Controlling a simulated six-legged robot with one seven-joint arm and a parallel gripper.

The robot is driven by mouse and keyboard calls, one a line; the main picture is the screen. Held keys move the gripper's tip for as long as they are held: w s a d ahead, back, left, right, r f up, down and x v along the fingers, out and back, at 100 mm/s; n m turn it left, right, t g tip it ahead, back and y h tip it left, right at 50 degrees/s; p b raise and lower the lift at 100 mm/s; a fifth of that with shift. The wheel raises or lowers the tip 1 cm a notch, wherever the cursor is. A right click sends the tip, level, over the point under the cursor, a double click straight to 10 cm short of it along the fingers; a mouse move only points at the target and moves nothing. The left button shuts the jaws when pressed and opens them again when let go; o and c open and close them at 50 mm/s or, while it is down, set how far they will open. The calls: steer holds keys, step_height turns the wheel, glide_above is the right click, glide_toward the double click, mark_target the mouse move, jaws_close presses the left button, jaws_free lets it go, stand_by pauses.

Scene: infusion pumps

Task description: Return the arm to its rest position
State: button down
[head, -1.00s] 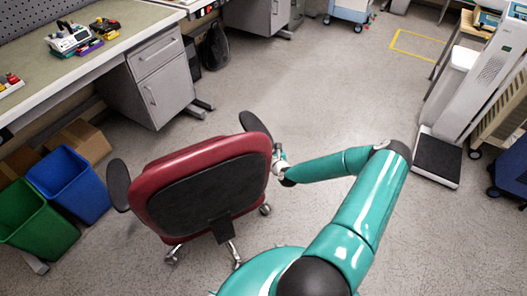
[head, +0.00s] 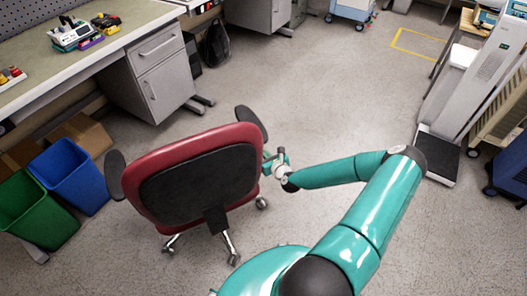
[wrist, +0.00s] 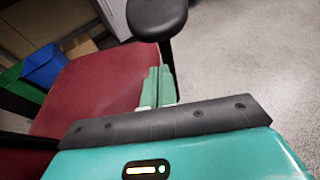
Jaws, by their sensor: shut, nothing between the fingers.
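My gripper (head: 268,158) is at the right side of a red office chair (head: 170,153), close to its right armrest, in the head view. In the wrist view the gripper's pale green fingers (wrist: 158,86) are together with nothing between them. They show in front of the red chair (wrist: 95,92) and just below its black armrest (wrist: 157,18). I cannot tell whether the fingers touch the chair. My teal arm reaches across the floor from the lower right to the chair.
A workbench (head: 120,42) with a drawer unit (head: 160,75) stands at the upper left. Blue (head: 72,177) and green (head: 35,210) bins stand left of the chair. A weighing scale (head: 440,158) stands at the right. The central floor (head: 310,95) is clear.

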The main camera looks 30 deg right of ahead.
steer(key=v, duration=0.6)
steer(key=shift+s+a, duration=0.1)
steer(key=shift+s, duration=0.1)
